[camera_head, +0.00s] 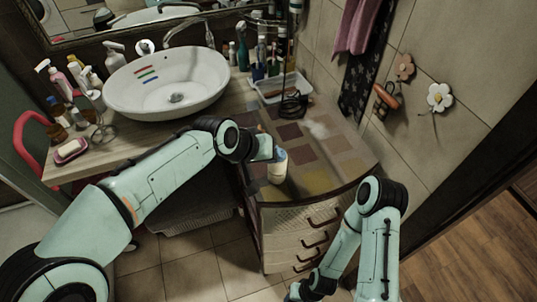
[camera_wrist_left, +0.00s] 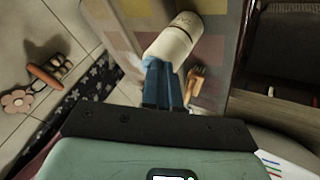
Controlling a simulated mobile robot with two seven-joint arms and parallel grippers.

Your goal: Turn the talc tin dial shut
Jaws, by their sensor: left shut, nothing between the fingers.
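The talc tin (camera_head: 278,168) is a small pale cylinder standing upright on the patchwork counter top, near its front edge. It also shows in the left wrist view (camera_wrist_left: 172,45), as a cream cylinder just beyond the fingers. My left gripper (camera_head: 271,150) is shut and empty, close beside the upper part of the tin. In the left wrist view its fingers (camera_wrist_left: 163,88) overlap the tin's near side; I cannot tell whether they touch it. The dial's setting is too small to read. My right arm hangs low at the front, and its fingertips are out of frame.
A white basin (camera_head: 166,82) stands left of the tin, with bottles and a soap dish (camera_head: 71,150) further left. A tray of toiletries (camera_head: 281,88) is at the back. Drawers (camera_head: 305,235) lie below the counter. The counter right of the tin is clear.

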